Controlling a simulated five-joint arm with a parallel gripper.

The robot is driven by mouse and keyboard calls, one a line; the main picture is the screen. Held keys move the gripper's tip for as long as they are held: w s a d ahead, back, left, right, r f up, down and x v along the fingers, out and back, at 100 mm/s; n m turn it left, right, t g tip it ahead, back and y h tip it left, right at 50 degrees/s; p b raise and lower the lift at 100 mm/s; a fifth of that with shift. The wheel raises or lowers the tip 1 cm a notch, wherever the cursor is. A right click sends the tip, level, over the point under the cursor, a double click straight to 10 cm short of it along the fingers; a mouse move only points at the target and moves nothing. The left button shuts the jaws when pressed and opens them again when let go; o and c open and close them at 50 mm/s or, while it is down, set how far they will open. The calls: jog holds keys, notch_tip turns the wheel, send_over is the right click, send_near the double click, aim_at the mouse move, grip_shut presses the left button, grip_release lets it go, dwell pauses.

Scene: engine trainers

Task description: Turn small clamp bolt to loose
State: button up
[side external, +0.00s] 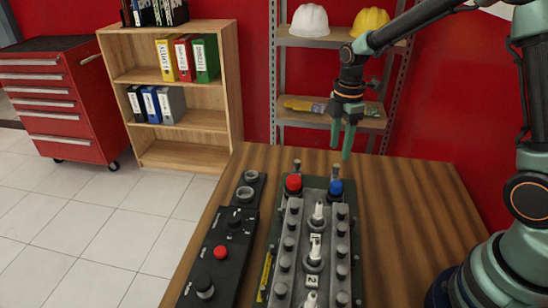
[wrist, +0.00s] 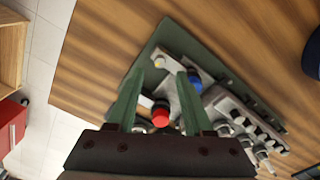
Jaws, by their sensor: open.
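The engine trainer (side external: 342,258) is a grey block with rows of dark bolts on a green base, lying on the wooden table. At its far end are a red cap (side external: 293,183) and a blue cap (side external: 335,187). Behind each cap stands a small upright post, one at left (side external: 297,165) and one at right (side external: 336,170). I cannot tell which fastener is the small clamp bolt. My gripper (side external: 341,146) is open and empty above the far end, pointing down.
A black control panel (side external: 221,250) with a red button and knobs lies left of the trainer. A yellow tool (side external: 265,275) lies between them. The table (side external: 410,205) is bare to the right. Shelves (side external: 300,90) stand behind.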

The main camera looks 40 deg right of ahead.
aim_at(337, 166)
notch_tip(337, 166, up, 7)
dwell(0.3)
jog(key=s+a+r+m+t, duration=0.2)
jog(key=s+r+m, duration=0.1)
jog(key=s+m, duration=0.3)
jog(key=s+a+r+m+t, duration=0.2)
jog(key=s+r+m+t, duration=0.1)
jog(key=s+m, duration=0.4)
jog(key=shift+r+m+t, duration=0.15)
jog(key=shift+m+t, duration=0.15)
jog(key=shift+m, duration=0.8)
